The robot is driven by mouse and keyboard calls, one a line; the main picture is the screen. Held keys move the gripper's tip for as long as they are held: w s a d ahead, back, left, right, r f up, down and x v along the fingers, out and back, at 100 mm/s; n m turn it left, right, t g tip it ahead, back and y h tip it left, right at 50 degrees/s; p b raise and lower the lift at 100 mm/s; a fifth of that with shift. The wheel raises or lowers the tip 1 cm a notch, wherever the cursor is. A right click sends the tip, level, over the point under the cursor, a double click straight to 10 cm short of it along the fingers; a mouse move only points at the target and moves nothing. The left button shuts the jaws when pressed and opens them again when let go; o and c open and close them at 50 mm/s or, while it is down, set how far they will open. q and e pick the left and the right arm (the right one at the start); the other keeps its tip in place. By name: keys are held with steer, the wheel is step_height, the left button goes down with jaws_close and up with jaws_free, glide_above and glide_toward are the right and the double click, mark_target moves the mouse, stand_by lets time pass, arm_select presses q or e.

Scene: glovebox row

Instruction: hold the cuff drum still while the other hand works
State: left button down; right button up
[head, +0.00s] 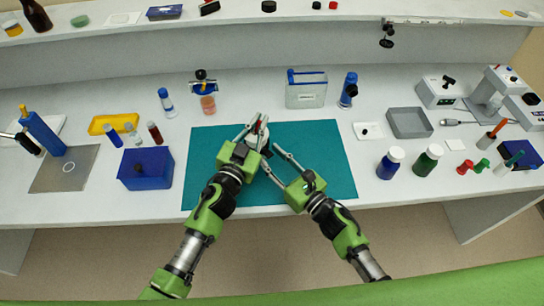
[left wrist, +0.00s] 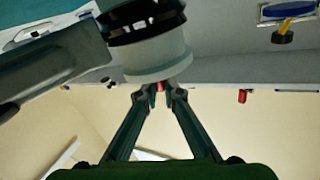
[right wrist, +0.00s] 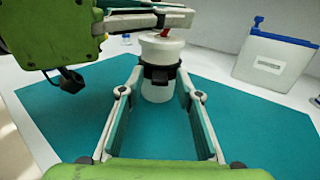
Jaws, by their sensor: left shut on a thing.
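The cuff drum (head: 257,140) is a white upright cylinder with a black band, standing on the teal mat (head: 320,160). It shows clearly in the right wrist view (right wrist: 157,55), with a small red piece on top. My left gripper (head: 260,125) is shut on that red piece at the drum's top; the fingers partly hide it. In the left wrist view the fingertips (left wrist: 160,88) meet at the red piece beside the white drum end. My right gripper (head: 269,154) is open and empty, its fingers pointing at the drum's near side, apart from each other with the drum beyond them.
A clear container with a blue lid (head: 306,93) and a blue bottle (head: 348,90) stand behind the mat. A blue box (head: 146,168) is left of it. Blue-and-white (head: 390,163) and green-and-white (head: 427,159) jars stand right. The mat's right part is bare.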

arm_select(q)
steer(key=shift+f, duration=0.1)
arm_select(e)
jaws_close()
steer(key=shift+r, duration=1.4)
jaws_free()
steer(key=shift+r, duration=0.1)
steer(key=shift+s, duration=0.1)
steer(key=shift+s+d, duration=0.25)
steer(key=shift+s, duration=0.05)
steer(key=v, duration=1.1)
steer(key=shift+d, duration=0.1)
